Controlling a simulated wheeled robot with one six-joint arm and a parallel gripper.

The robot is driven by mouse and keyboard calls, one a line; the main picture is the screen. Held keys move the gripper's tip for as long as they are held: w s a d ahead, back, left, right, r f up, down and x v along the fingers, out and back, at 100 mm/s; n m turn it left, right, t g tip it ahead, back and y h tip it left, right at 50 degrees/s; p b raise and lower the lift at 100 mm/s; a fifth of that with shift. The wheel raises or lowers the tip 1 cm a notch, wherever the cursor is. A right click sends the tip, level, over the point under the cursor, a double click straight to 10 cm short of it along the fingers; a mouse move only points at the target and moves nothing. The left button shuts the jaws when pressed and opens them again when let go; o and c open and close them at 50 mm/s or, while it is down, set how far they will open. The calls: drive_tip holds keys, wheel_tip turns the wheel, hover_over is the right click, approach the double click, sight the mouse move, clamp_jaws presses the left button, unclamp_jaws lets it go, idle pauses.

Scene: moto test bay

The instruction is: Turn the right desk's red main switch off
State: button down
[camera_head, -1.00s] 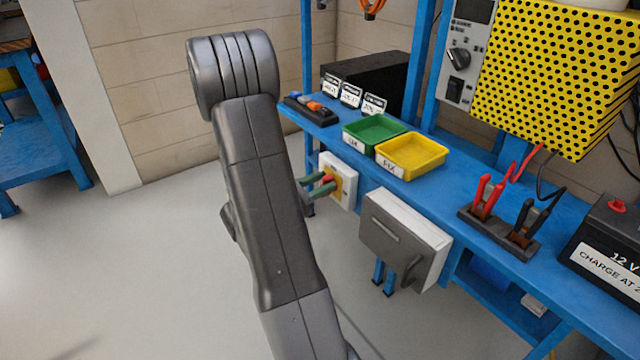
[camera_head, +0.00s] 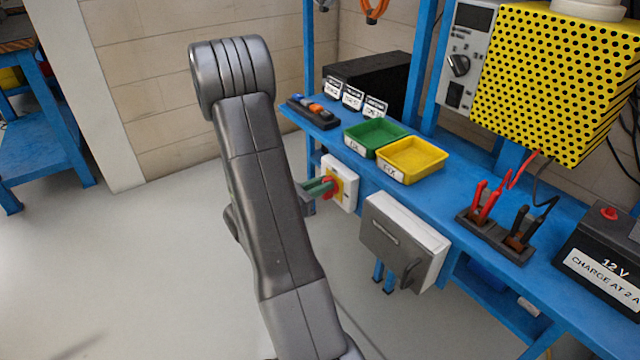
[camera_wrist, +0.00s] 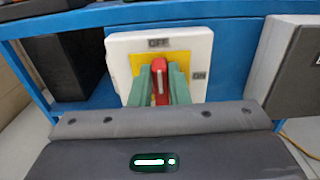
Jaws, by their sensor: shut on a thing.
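The red main switch (camera_wrist: 159,78) sits on a yellow plate (camera_wrist: 137,65) in a white box (camera_wrist: 120,45) on the right desk's front edge. In the wrist view its handle stands nearly upright, its upper end toward the OFF label (camera_wrist: 158,42); the ON label (camera_wrist: 199,76) is to the right. My gripper (camera_wrist: 163,85) has green fingers on both sides of the handle and is shut on it. In the head view the switch (camera_head: 335,185) shows just past my green fingertips (camera_head: 322,187); my arm hides the rest of the gripper.
A grey-fronted box (camera_head: 400,240) hangs right of the switch, close by. On the blue desk (camera_head: 455,205) stand a green tray (camera_head: 352,146), a yellow tray (camera_head: 388,174), clamps in a holder (camera_head: 485,236) and a battery (camera_head: 600,260). The floor at left is clear.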

drive_tip(key=c, duration=1.4)
unclamp_jaws()
drive_tip(key=shift+w+f, duration=0.1)
drive_tip(key=shift+d, duration=0.2)
drive_tip(key=shift+a, duration=0.15)
drive_tip(key=p+v, duration=0.2)
drive_tip(key=v, duration=1.1)
drive_tip(key=shift+a, duration=0.25)
drive_tip(key=shift+d, duration=0.15)
drive_tip(key=shift+b+x, duration=1)
drive_tip(key=shift+x, duration=5.6)
